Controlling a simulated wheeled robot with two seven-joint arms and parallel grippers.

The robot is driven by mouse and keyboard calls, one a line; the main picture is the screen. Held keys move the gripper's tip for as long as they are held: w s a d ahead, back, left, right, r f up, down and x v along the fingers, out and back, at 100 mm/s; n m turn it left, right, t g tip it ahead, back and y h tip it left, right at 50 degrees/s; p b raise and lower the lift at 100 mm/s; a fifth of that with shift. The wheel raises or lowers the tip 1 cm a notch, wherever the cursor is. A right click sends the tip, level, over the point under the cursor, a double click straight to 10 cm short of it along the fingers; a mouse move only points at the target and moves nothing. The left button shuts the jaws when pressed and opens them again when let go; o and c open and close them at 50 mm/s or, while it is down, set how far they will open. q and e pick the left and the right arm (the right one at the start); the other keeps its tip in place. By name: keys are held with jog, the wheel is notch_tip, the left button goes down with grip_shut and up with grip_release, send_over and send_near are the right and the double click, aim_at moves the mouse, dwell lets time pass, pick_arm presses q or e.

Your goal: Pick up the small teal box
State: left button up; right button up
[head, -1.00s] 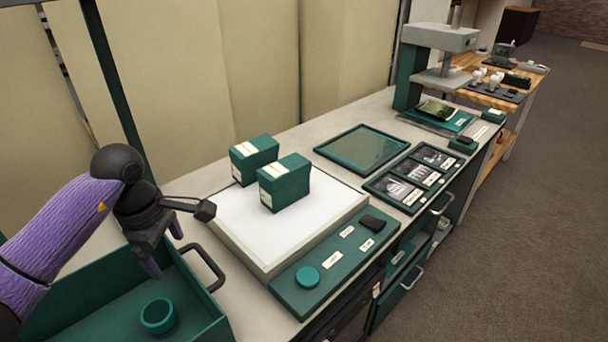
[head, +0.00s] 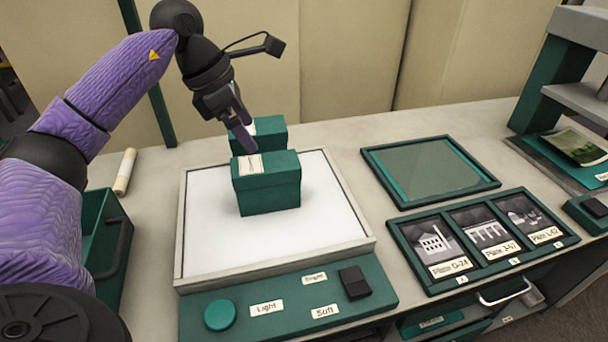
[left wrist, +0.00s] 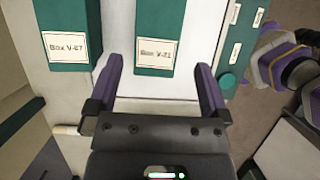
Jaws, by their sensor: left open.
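The front box (head: 268,190) shows in the left wrist view as the box (left wrist: 160,18) with a label that seems to read V-21. I cannot tell which one is meant by small. My left gripper (head: 243,132) is open and empty at the boxes' label ends. In the left wrist view its fingers (left wrist: 158,72) lie apart to either side of the front box's line. My right gripper is out of view.
A teal control strip (head: 290,312) with a round knob (head: 220,315) borders the panel's front. A framed teal tray (head: 425,170) and a rack of photo plates (head: 484,240) lie to the right. A teal bin (head: 105,250) and a white roll (head: 125,172) are on the left.

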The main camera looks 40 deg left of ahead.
aim_at(261, 163)
pick_arm(q)
jog(key=b+x, duration=0.1)
jog(key=x, duration=0.2)
jog(key=b+x, duration=0.2)
jog(key=x, duration=0.1)
jog(key=s+a+b+x, duration=0.1)
jog(key=b+x, duration=0.1)
jog(key=x, duration=0.1)
jog(key=shift+w+d+f, duration=0.1)
jog(key=shift+f, duration=0.4)
jog(key=shift+w+d+f, duration=0.1)
jog(key=shift+w+f, duration=0.05)
jog(key=shift+r, duration=0.2)
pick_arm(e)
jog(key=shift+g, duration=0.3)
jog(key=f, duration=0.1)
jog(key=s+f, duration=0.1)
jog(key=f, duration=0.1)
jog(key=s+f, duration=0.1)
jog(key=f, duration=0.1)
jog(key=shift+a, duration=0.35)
pick_arm(q)
jog(key=shift+f, duration=0.15)
jog(key=shift+f, duration=0.1)
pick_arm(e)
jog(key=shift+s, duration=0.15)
